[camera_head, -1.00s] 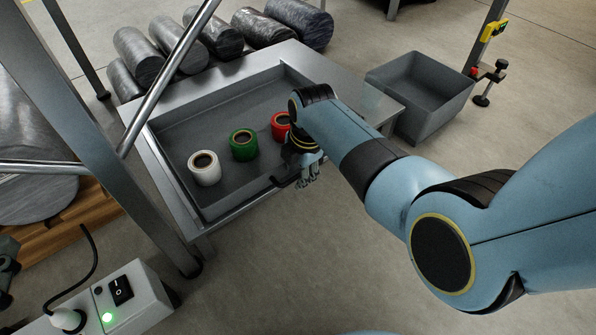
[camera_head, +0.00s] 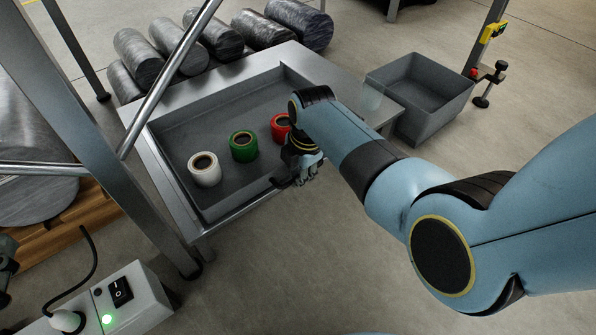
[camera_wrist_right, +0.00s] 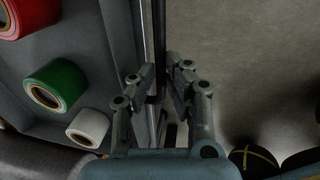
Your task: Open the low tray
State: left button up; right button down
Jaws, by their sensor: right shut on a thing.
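The low tray (camera_head: 205,125) is a grey drawer in a metal frame, open at the top. In it stand a white roll (camera_head: 204,169), a green roll (camera_head: 243,146) and a red roll (camera_head: 280,126), which my right wrist partly hides. My right gripper (camera_head: 304,177) is at the tray's front edge, shut on the dark handle (camera_head: 283,183). In the right wrist view my right gripper (camera_wrist_right: 161,78) has its fingers on both sides of the dark bar along the tray's front.
A grey open bin (camera_head: 430,90) stands on the floor to the right of the frame. Several metal cylinders (camera_head: 210,38) lie behind it. A slanted metal post (camera_head: 75,120) and a switch box (camera_head: 125,295) are at the left. The floor before the tray is clear.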

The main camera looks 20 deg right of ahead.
jog(key=shift+s, duration=0.1)
pick_arm(q)
jog(key=s+a+f+g+y+p, duration=0.1)
jog(key=s+f+g+p, duration=0.1)
jog(key=s+f+g, duration=0.6)
notch_tip(320, 180, up, 6)
jog(key=s+n+g+p, duration=0.1)
jog(key=g+p, duration=0.5)
jog(key=p, duration=0.1)
jog(key=s+a+f+g+y+p, duration=0.1)
jog(key=s+a+f+g+p, duration=0.1)
jog(key=f, duration=0.5)
jog(key=shift+s+a+g+p, duration=0.4)
jog(key=shift+s+a+p, duration=0.25)
jog(key=shift+s+p, duration=0.85)
pick_arm(e)
jog(key=s+d, duration=0.4)
jog(key=s, duration=0.7)
jog(key=s+d, duration=0.4)
jog(key=s, duration=0.7)
jog(key=shift+s, duration=0.3)
pick_arm(q)
jog(key=shift+w, duration=0.15)
pick_arm(e)
jog(key=shift+d, duration=0.1)
